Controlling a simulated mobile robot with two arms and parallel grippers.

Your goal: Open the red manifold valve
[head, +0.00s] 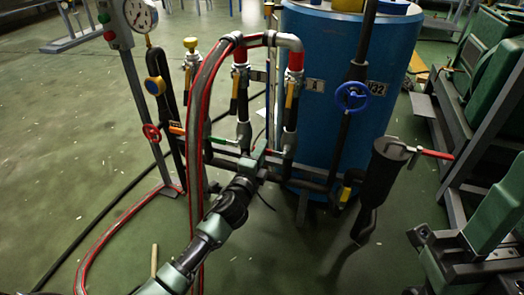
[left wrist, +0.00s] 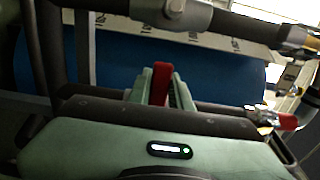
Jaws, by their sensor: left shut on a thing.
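My left gripper (head: 262,153) reaches in from the bottom of the head view to the dark pipe manifold (head: 222,143) in front of the blue drum. In the left wrist view its two pale green fingers (left wrist: 161,84) are shut on an upright red valve handle (left wrist: 160,82), one finger on each side. In the head view this handle is hidden at the gripper, and I cannot tell how far it is turned. My right gripper is not in view.
A blue drum (head: 330,80) stands behind the manifold. A red-striped hose (head: 196,130) loops down close to my left arm. A red handwheel (head: 152,132), a blue handwheel (head: 352,97) and a red lever (head: 436,154) stand around. Open floor lies at left.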

